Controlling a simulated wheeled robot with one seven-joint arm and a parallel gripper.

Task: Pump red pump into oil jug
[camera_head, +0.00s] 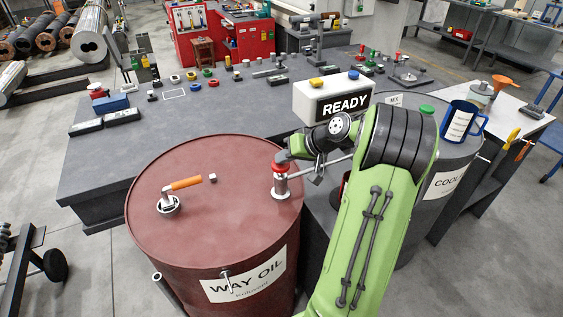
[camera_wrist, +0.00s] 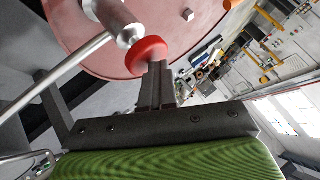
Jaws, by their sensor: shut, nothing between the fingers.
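The red pump (camera_head: 281,182) stands upright at the right edge of the top of the red WAY OIL barrel (camera_head: 190,230). Its long metal spout (camera_head: 325,165) reaches out to the right past the rim. My gripper (camera_head: 299,154) is at the pump's head, partly hidden by my own arm. In the wrist view my shut, empty fingers (camera_wrist: 157,75) point at the pump's red collar (camera_wrist: 148,52), very close to it; I cannot tell if they touch. A blue jug (camera_head: 460,122) with a white label stands on the grey barrel at the right; its writing is unreadable.
An orange-handled valve (camera_head: 180,185) sits on the red barrel's left. A white READY box (camera_head: 335,100) stands on the dark workbench (camera_head: 240,125) behind. A dark, partly red object (camera_head: 344,183) below the spout is mostly hidden by my arm.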

